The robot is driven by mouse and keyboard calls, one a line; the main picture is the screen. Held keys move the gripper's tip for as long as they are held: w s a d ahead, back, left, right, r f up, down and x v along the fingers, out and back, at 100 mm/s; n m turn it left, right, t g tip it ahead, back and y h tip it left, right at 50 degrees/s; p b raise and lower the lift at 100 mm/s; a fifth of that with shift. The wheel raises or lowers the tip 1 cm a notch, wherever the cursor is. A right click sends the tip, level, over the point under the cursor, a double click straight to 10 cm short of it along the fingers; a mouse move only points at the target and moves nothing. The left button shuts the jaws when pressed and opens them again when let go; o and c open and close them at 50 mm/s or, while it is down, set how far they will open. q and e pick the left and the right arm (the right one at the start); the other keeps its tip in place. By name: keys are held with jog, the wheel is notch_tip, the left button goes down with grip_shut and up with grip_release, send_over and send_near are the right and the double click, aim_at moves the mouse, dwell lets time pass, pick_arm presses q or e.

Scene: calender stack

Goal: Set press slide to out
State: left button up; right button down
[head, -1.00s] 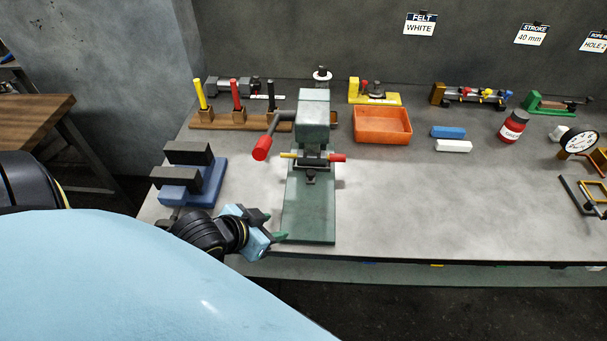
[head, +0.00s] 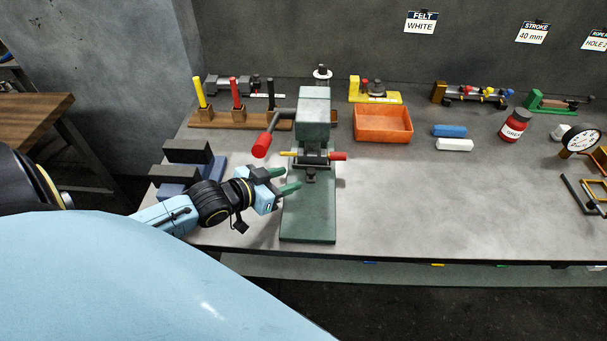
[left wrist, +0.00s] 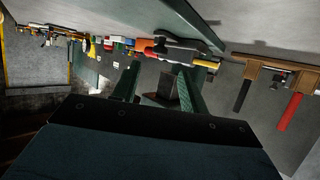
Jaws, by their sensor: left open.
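The green press (head: 314,110) stands on the bench, its base plate (head: 308,225) reaching toward the front edge. A horizontal slide with a yellow left end (head: 287,154) and a red right end (head: 338,156) crosses it below the head. A black knob (head: 311,175) sits just in front of the slide. A lever with a red grip (head: 262,145) hangs at the press's left. My left gripper (head: 287,180) is open and empty, left of the knob and below the yellow end. In the left wrist view, the yellow end (left wrist: 207,63) appears beyond the fingers (left wrist: 160,72). My right gripper is out of view.
Dark blocks on a blue base (head: 188,153) stand left behind my left arm. A wooden rack (head: 215,122) holds yellow, red and black rods. An orange tray (head: 382,124) lies right of the press. The bench front right of the press is clear.

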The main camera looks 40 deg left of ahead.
aim_at(309, 172)
pick_arm(q)
jog(key=x, duration=0.6)
jog(key=shift+w+d+f+b, duration=0.1)
jog(key=shift+w+d+b, duration=0.05)
jog(key=shift+w+b, duration=0.2)
jog(key=shift+s, duration=0.1)
grip_shut()
